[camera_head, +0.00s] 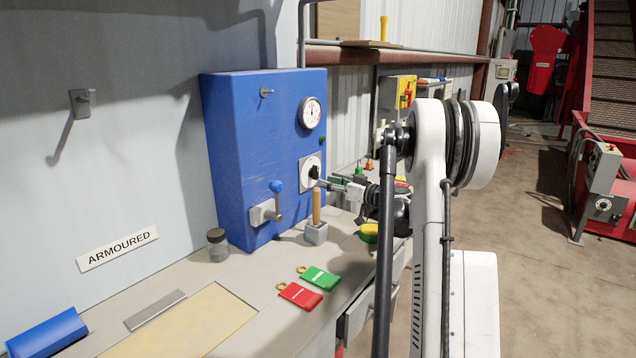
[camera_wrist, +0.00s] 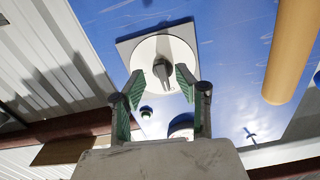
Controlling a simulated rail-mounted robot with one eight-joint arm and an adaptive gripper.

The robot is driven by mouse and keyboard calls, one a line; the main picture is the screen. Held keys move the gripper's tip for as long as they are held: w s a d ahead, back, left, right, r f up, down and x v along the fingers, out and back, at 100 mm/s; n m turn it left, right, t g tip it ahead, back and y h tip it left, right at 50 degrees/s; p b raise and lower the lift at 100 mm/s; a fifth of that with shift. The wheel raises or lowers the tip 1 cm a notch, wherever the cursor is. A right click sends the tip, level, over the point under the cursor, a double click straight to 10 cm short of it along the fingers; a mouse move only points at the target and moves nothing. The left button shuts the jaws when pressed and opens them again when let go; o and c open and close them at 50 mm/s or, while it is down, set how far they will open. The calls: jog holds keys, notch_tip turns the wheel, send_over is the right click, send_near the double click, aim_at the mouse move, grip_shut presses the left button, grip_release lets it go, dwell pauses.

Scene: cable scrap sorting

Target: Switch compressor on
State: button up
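The blue compressor cabinet (camera_head: 235,150) stands against the wall. Its black rotary switch (camera_head: 314,172) sits on a pale round dial with a square grey plate. In the wrist view the switch knob (camera_wrist: 163,70) shows ahead, between my fingertips in the picture. My gripper (camera_head: 325,183) is right at the switch, coming from the right. In the wrist view my gripper (camera_wrist: 160,82) is open, with a green-padded finger to each side of the knob. I cannot tell whether either finger touches it. The pressure gauge (camera_head: 310,112) and a small green lamp (camera_head: 322,139) are above the switch.
A blue-ball lever valve (camera_head: 277,188) projects from the cabinet, left of the switch. A wooden handle in a grey block (camera_head: 316,232) stands close below my gripper. Red (camera_head: 300,295) and green (camera_head: 320,278) tags lie on the bench. Open floor is to the right.

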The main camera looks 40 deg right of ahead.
aim_at(315, 172)
jog(key=x, duration=0.4)
jog(key=shift+w, duration=0.25)
